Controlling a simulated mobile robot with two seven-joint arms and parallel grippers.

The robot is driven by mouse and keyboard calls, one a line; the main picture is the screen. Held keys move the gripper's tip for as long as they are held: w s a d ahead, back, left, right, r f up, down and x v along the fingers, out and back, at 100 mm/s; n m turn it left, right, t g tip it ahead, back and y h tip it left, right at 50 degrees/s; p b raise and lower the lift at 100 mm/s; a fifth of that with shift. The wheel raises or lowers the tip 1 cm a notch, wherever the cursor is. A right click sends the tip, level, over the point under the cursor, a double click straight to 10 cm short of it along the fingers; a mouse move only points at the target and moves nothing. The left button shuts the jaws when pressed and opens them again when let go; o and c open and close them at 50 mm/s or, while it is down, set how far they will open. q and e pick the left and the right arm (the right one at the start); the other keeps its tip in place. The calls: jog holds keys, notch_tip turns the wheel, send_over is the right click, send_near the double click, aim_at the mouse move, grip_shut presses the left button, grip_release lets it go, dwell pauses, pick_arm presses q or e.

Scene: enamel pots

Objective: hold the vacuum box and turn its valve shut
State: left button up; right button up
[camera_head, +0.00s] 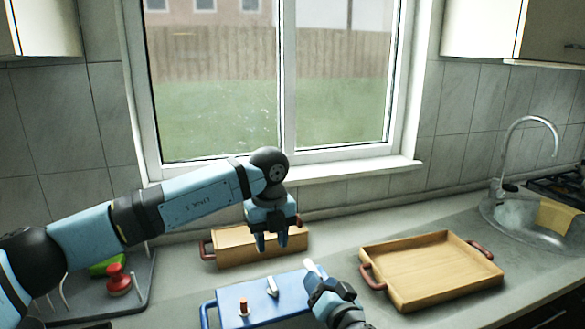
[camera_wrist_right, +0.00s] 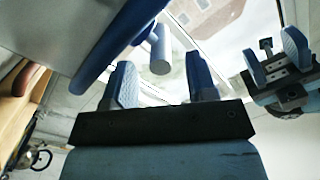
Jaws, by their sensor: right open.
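The vacuum box, blue with a flat lid, (camera_head: 258,302) stands at the front of the counter, with a blue handle at its left end. A pale valve lever (camera_head: 272,286) and a red-topped knob (camera_head: 243,307) stand on its lid. My left gripper (camera_head: 271,243) points down, open and empty, behind and above the box. My right gripper (camera_head: 313,274) is at the box's right end, hiding that end. In the right wrist view my right gripper (camera_wrist_right: 162,85) is open, with a grey cylinder (camera_wrist_right: 160,52) beyond its fingers; contact cannot be told. My left gripper also shows there (camera_wrist_right: 273,57).
A wooden box (camera_head: 232,250) with red-brown handles stands behind the blue box. A wooden tray (camera_head: 432,272) is to the right. A dark rack (camera_head: 140,285) with a red-knobbed item (camera_head: 118,282) is at left. A sink (camera_head: 530,222) is far right.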

jog(key=v, duration=1)
notch_tip(320, 180, up, 6)
jog(key=p, duration=0.5)
jog(key=shift+s, duration=0.15)
